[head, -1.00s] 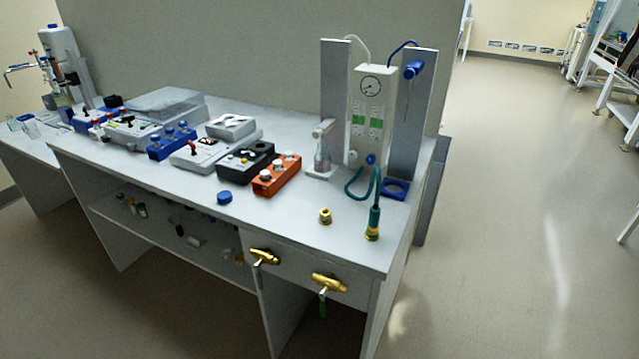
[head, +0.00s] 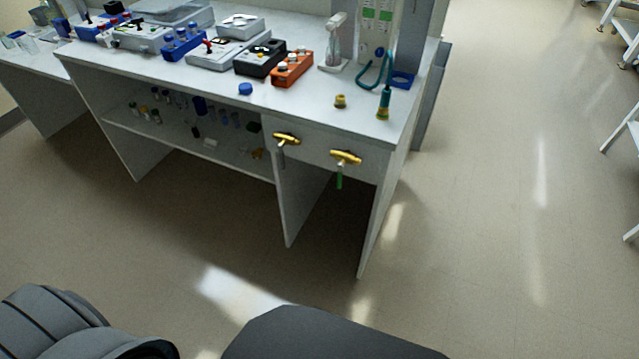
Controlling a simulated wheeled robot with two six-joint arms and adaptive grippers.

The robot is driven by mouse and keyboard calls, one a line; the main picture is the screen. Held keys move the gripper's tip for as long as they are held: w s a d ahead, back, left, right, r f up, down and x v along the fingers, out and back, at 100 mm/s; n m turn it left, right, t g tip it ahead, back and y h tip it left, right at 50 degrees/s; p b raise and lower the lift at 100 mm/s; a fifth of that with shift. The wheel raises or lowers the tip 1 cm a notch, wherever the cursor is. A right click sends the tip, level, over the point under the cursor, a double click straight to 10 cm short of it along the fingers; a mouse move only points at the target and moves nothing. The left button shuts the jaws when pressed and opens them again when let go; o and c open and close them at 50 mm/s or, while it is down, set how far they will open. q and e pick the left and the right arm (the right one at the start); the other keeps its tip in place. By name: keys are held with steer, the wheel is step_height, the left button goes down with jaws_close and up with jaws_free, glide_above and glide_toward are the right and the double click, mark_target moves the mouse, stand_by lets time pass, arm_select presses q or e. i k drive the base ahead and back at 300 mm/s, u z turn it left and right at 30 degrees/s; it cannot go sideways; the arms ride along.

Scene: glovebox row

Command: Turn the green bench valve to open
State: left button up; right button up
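The green bench valve (head: 340,176) is on the front panel of the bench, at the right end. It has a brass body (head: 345,157) and a green lever that hangs straight down. A second brass valve (head: 286,138) with a grey lever is to its left on the same panel. Its lever also hangs down. Neither of my grippers shows in the head view, so nothing is seen touching either valve.
The white bench (head: 300,108) carries several instrument boxes, a blue cap (head: 245,89), a brass fitting (head: 340,101) and a teal hose (head: 384,98) near its front right. Open shelving is below.

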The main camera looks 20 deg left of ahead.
mark_target(341, 166)
steer(key=u, duration=0.9)
steer(key=i, duration=0.6)
steer(key=z, duration=0.5)
